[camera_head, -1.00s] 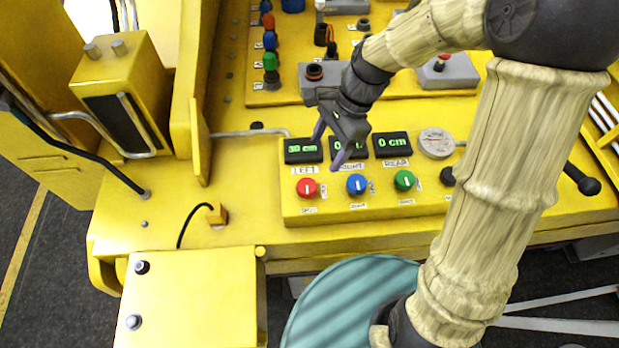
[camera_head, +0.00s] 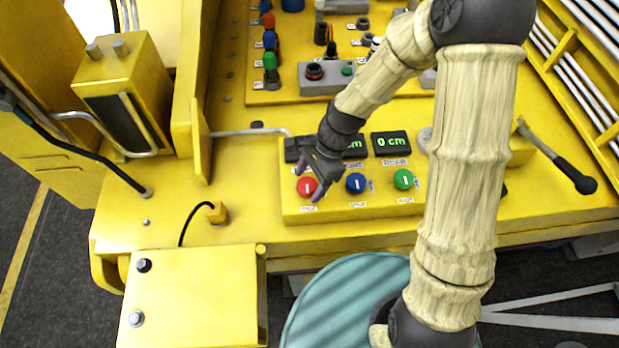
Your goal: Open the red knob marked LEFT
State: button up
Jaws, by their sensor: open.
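The red knob (camera_head: 306,187) is on the yellow control panel (camera_head: 335,213), at the left end of a row with a blue knob (camera_head: 355,183) and a green knob (camera_head: 403,179). My gripper (camera_head: 309,180) is open, with its purple fingers pointing down over the red knob, one finger to each side in the picture. I cannot tell whether the fingers touch the knob. My gripper hides the LEFT label and most of the left display (camera_head: 291,152). A white line on the red knob stands about upright.
Another display (camera_head: 391,144) reads 0 cm. A black-handled lever (camera_head: 575,178) sticks out at the right. A grey box (camera_head: 325,82) stands behind the displays. A thin black hooked cable (camera_head: 189,222) rises left of the panel.

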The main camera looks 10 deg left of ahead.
jog(key=shift+s+a, duration=0.1)
jog(key=c, duration=1)
jog(key=shift+r+n+p, duration=0.1)
jog(key=shift+n+p, duration=0.2)
jog(key=shift+n, duration=0.1)
jog(key=n+h+p, duration=0.1)
jog(key=n, duration=0.1)
jog(key=shift+n+g, duration=0.3)
jog(key=shift+g, duration=0.1)
jog(key=n+h+p, duration=0.1)
jog(key=n, duration=0.1)
jog(key=n+g+h, duration=0.1)
jog(key=n, duration=0.2)
jog(key=shift+a+p, duration=0.2)
jog(key=shift+p, duration=0.2)
jog(key=n+h, duration=0.1)
jog(key=n, duration=0.4)
jog(key=shift+a+h, duration=0.15)
jog(key=shift+h, duration=0.25)
jog(key=n, duration=0.2)
jog(key=n+t+h, duration=0.1)
jog(key=n, duration=0.1)
jog(key=shift+n+h, duration=0.3)
